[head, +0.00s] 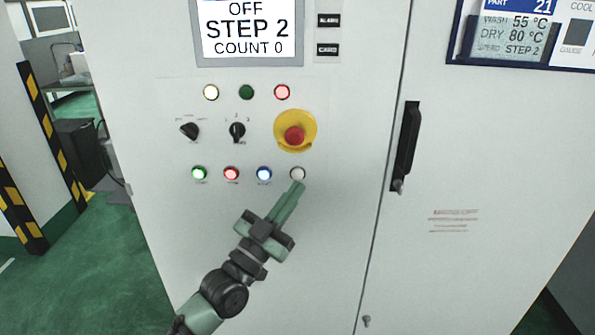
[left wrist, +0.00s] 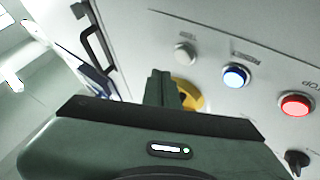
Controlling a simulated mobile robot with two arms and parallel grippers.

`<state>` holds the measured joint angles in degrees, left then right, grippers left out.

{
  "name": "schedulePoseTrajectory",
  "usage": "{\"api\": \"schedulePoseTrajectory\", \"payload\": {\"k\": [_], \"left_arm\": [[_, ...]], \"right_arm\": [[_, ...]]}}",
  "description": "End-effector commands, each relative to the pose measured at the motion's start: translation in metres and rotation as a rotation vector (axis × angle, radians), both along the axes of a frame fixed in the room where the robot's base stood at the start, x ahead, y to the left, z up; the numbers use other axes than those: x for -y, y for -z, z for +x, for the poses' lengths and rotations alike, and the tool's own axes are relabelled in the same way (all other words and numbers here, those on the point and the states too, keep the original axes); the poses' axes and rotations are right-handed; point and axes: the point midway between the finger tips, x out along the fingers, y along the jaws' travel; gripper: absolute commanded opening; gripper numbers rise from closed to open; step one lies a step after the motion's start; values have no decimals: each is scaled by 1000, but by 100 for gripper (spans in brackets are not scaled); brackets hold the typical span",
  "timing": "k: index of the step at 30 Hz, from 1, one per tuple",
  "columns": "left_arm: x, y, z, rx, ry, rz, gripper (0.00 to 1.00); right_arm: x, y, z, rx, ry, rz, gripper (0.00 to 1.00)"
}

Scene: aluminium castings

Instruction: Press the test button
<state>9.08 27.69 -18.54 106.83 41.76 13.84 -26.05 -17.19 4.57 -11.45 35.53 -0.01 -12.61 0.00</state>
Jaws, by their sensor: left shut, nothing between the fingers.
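The test button (head: 297,173) is the pale grey one at the right end of the lower button row on the white cabinet. It also shows in the left wrist view (left wrist: 185,53), with a faint label beside it. My left gripper (head: 299,187) is shut and empty, its green fingers pointing up at the panel. In the head view its tips are just below the test button. In the left wrist view the fingertips (left wrist: 161,74) appear a little apart from the button. I cannot tell how far the tips are from the panel. My right gripper is not in view.
Blue (head: 264,173), red (head: 231,173) and green (head: 199,173) buttons are left of the test button. A red emergency stop (head: 295,135) on a yellow base sits above it. Two black selector knobs are left of that. A black door handle (head: 406,147) is to the right.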

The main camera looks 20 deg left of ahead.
Motion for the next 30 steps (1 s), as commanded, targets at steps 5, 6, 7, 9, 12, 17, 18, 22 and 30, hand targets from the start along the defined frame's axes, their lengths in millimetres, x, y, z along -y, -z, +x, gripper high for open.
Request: {"api": "schedulePoseTrajectory", "payload": {"k": [5, 6, 7, 9, 12, 17, 18, 22, 30], "left_arm": [[5, -2, -18, -1, 0, -1, 0], [6, -2, -21, -1, 0, -1, 0], [7, -2, -23, 0, 0, -1, 0], [8, -2, -27, 0, -1, -1, 0], [8, -1, -29, 0, -1, -1, 0], [8, 0, -29, 0, 0, 0, 0], [8, 0, -29, 0, 0, 0, 0], [8, 0, -29, 0, 0, 0, 0], [7, 4, -27, -9, -3, 2, 0]], "right_arm": [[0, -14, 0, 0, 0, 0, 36], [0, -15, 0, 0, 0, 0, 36], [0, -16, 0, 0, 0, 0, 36], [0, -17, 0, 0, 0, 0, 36], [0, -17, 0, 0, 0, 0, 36], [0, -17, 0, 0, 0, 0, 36], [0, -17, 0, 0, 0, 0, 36], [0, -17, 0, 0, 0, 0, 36], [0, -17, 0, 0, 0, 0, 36]]}}
